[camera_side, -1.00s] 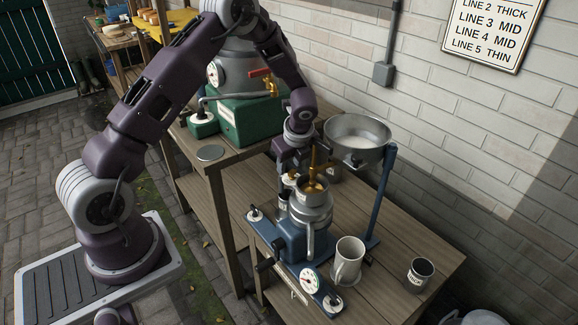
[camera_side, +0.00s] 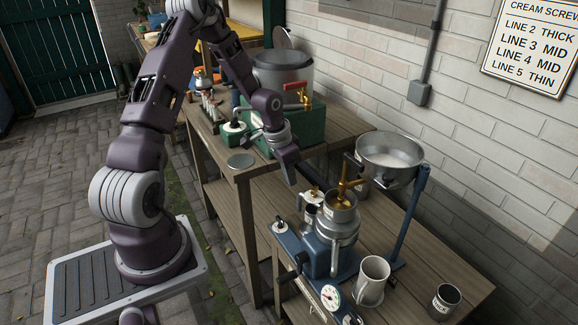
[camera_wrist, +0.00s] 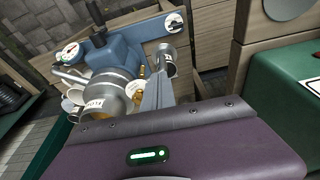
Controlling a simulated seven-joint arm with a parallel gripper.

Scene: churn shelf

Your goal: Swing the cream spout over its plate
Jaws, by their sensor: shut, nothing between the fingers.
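The blue-based separator (camera_side: 322,254) stands on the lower bench with a silver body (camera_side: 338,226) and a brass tap (camera_side: 346,184) above its bowl. A small pale spout-like part (camera_side: 311,193) sticks out at its left, above a small cup (camera_side: 310,214); I cannot tell its exact direction. In the wrist view the labelled silver body (camera_wrist: 108,92) and a silver cylinder (camera_wrist: 164,62) show near my fingers. My gripper (camera_side: 293,181) is shut and empty, above and left of the separator, apparently apart from it. The cream plate is not clearly identifiable.
A supply pan (camera_side: 390,160) on a blue post (camera_side: 410,218) stands right of the separator. A white mug (camera_side: 373,276) and a small labelled cup (camera_side: 445,300) stand in front. The green machine (camera_side: 300,130) and a grey disc (camera_side: 241,161) sit on the upper bench.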

